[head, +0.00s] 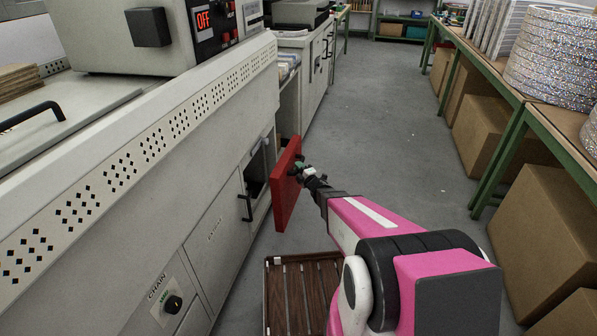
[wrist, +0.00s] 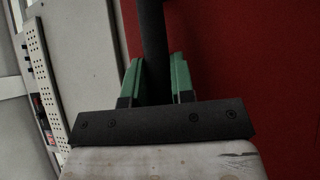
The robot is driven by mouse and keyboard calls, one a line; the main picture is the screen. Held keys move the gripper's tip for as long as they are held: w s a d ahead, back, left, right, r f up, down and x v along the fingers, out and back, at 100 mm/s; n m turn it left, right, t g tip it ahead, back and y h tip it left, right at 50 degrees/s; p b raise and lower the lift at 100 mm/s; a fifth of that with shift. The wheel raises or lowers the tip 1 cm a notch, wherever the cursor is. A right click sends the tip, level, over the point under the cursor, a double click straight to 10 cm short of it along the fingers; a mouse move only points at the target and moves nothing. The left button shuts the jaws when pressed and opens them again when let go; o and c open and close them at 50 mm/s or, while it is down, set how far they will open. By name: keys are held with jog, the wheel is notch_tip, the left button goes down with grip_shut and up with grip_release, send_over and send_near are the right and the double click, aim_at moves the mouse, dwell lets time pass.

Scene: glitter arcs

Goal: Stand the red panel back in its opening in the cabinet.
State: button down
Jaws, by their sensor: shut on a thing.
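The red panel (head: 285,186) is upright in the head view, standing out in the aisle beside the cabinet (head: 215,215). A dark opening (head: 256,169) shows in the cabinet front to the left of the panel. My gripper (head: 299,170) is at the panel's right face. In the wrist view the green fingers (wrist: 155,82) are shut on a black bar-shaped handle (wrist: 153,40), with the red panel (wrist: 250,70) filling the right side behind it. The panel is apart from the opening or near its edge; I cannot tell whether they touch.
A slatted wooden rack (head: 285,290) lies on the floor below the panel. A grey cabinet door with a black handle (head: 245,207) is left of it. Cardboard boxes (head: 540,235) stand under green-legged tables at the right. The aisle floor (head: 385,120) beyond is clear.

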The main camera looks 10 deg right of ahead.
jog(key=shift+s+a+f, duration=0.15)
jog(key=shift+s+f, duration=0.05)
jog(key=shift+f, duration=0.2)
jog(key=shift+a, duration=0.1)
jog(key=w+a+f, duration=0.1)
jog(key=w+a, duration=0.1)
jog(key=a, duration=0.5)
jog(key=w+a+f, duration=0.1)
jog(key=w+a, duration=0.2)
jog(key=a, duration=0.4)
jog(key=shift+w+a+f, duration=0.2)
jog(key=shift+a+f, duration=0.05)
jog(key=shift+a, duration=0.1)
dwell(0.7)
jog(key=shift+f, duration=0.2)
dwell(0.3)
jog(key=shift+r, duration=0.7)
dwell(1.2)
jog(key=shift+f, duration=1)
dwell(1.2)
jog(key=shift+c, duration=1.6)
grip_release()
jog(key=shift+f, duration=0.1)
